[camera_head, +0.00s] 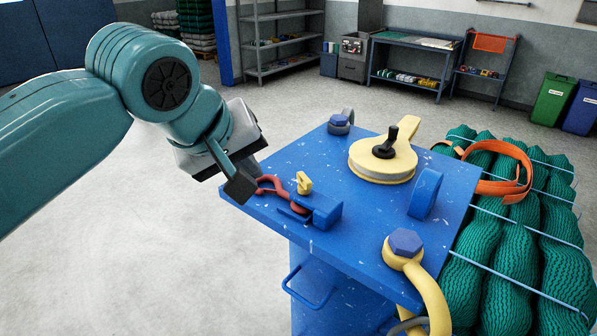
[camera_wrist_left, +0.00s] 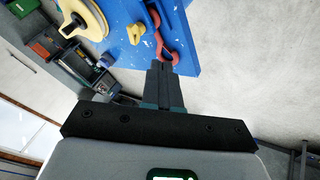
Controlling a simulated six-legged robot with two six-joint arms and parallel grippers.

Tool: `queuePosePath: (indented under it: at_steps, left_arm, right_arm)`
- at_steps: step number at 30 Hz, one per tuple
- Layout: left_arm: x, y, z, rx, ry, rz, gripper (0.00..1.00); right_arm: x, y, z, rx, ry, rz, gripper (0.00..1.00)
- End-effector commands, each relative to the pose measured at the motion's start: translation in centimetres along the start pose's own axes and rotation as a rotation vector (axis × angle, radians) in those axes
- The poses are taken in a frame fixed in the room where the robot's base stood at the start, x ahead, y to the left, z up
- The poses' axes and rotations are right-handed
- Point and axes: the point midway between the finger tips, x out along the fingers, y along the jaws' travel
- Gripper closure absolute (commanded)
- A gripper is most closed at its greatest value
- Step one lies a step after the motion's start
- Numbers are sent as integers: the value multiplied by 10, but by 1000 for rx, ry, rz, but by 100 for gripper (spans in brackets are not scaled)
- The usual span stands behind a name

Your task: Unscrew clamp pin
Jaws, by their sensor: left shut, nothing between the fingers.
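A small yellow piece (camera_head: 303,184) stands by a blue bracket (camera_head: 322,212) near the left edge of a blue bench top (camera_head: 330,160). It may be the clamp pin; I cannot tell for sure. A red hooked link (camera_head: 272,186) lies beside it and reaches toward the edge. My left gripper (camera_head: 240,188) is at that edge, shut and empty. In the left wrist view its fingertips (camera_wrist_left: 162,68) are together close to the red link (camera_wrist_left: 157,38), with the yellow piece (camera_wrist_left: 135,33) farther off. Whether the tips touch the link I cannot tell. My right gripper is out of view.
The bench also bears a yellow disc with a black handle (camera_head: 383,160), a blue ring (camera_head: 425,193) and a yellow bent bar with a blue bolt (camera_head: 404,243). Green nets (camera_head: 495,240) with an orange strap lie at the right. The floor at left is clear.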

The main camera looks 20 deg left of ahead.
Motion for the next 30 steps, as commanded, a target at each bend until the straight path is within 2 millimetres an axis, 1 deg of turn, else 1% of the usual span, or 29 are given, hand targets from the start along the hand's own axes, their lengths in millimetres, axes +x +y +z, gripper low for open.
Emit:
queuePosePath:
  at_steps: [4, 8, 11, 18, 20, 21, 24, 27, 30]
  left_arm:
    - [1, -2, 2, 0, 0, -1, 100]
    - [15, -5, 4, 0, -2, -4, 100]
    - [34, -6, 5, 0, -2, -5, 100]
    - [86, -7, 4, -1, -3, -5, 100]
    - [97, -6, 4, -1, -3, -3, 100]
    - [96, 5, 3, 2, -2, -1, 100]
    - [104, 18, 2, 1, -1, 0, 100]
    - [110, 26, 2, 1, 0, 0, 100]
    - [113, 30, 2, 0, 0, 0, 100]
  right_arm:
    - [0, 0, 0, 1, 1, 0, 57]
    - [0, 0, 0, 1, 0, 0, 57]
    - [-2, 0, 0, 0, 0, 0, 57]
    - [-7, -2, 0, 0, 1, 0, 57]
    - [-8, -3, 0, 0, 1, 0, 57]
    - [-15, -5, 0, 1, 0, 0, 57]
    - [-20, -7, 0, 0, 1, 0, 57]
    - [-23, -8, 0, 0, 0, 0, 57]
    - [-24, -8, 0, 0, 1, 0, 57]
